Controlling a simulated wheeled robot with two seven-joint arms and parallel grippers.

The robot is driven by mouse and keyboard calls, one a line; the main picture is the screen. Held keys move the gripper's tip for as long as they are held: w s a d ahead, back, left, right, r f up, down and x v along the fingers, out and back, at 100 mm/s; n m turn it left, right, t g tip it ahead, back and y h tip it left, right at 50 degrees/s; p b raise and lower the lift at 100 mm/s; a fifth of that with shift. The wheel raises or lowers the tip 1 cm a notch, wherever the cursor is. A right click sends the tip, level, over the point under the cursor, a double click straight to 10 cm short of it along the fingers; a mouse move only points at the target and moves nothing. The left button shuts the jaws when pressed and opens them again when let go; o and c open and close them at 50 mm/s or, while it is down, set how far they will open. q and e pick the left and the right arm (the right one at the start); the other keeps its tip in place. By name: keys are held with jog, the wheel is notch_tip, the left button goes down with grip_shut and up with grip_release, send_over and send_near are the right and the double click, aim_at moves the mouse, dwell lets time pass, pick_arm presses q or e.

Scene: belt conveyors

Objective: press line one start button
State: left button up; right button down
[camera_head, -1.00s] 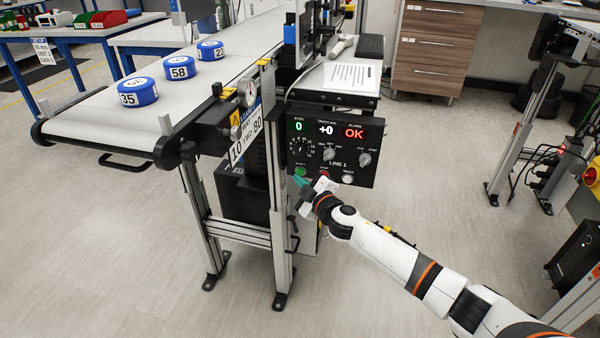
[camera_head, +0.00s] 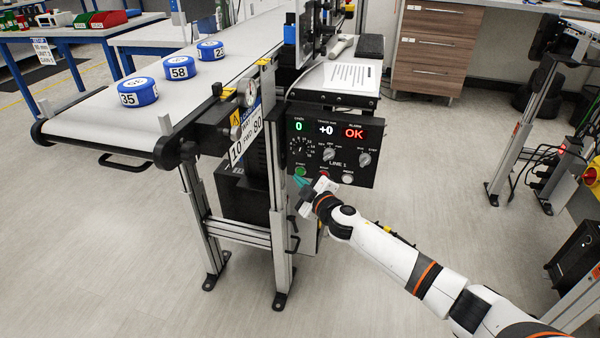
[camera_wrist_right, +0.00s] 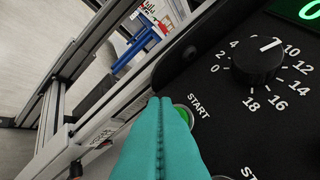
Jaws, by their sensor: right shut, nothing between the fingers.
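The green start button (camera_head: 300,171) is at the lower left of the black LINE 1 panel (camera_head: 312,158) under the conveyor. In the right wrist view the green button (camera_wrist_right: 184,115) shows beside the START label, partly hidden by my fingertips. My right gripper (camera_head: 300,181) is shut and empty, its teal fingers (camera_wrist_right: 160,135) together and their tips at the button's edge. Whether they touch it I cannot tell. The panel displays read 0, +0 and a red OK. My left gripper is not in view.
A red button (camera_head: 324,174) and a white button (camera_head: 347,179) sit right of the start button. A speed dial (camera_wrist_right: 258,60) is above it. Blue numbered pucks (camera_head: 138,92) stand on the belt (camera_head: 95,115). A conveyor leg (camera_head: 279,235) is left of my gripper.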

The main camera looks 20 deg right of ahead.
jog(key=shift+w+d, duration=0.1)
jog(key=shift+w, duration=0.05)
jog(key=shift+w+d, duration=0.1)
jog(key=shift+w, duration=0.05)
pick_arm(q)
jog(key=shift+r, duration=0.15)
pick_arm(e)
jog(key=shift+w, duration=0.1)
